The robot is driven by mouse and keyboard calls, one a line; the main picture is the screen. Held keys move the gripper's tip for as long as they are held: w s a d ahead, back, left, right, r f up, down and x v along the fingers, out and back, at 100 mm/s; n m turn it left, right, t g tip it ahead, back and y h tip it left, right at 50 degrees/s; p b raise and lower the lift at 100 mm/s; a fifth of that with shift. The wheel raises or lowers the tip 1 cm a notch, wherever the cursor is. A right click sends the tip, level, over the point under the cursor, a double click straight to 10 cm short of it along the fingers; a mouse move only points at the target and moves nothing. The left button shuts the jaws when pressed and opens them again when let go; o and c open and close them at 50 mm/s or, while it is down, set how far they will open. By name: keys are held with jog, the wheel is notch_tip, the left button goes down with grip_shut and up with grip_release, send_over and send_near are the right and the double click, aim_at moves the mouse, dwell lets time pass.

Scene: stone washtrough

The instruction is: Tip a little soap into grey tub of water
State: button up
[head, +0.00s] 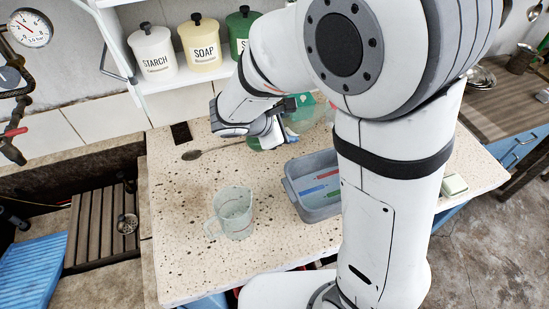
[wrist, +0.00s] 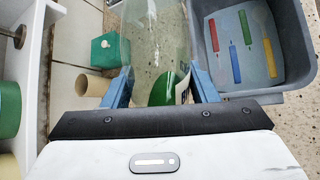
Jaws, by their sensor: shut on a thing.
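My gripper (wrist: 163,92) is shut on a clear, see-through vessel (wrist: 150,40) with a patch of green in its near part, perhaps the soap. The vessel's far end is cut off by the wrist view's top edge. In the head view my gripper (head: 285,130) is over the back of the speckled counter, behind the grey tub, and my arm partly hides it. The grey tub (head: 290,196) stands on the counter, partly behind my arm. In the wrist view the tub (wrist: 292,97) is right of the held vessel, with red, green, blue and yellow strips inside.
A clear jug (head: 233,212) stands at the counter's front left. Starch (head: 153,52), soap (head: 202,45) and green (head: 240,28) canisters stand on the shelf. A green box (wrist: 104,52) and tan roll (wrist: 90,84) are left of the vessel.

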jog(key=s+f+g+h+b, duration=0.1)
jog(key=s+h+b, duration=0.1)
jog(key=s+b, duration=0.2)
jog(key=shift+s+a+f+m+h, duration=0.35)
jog(key=shift+s+f+m+h, duration=0.05)
jog(key=shift+s, duration=0.6)
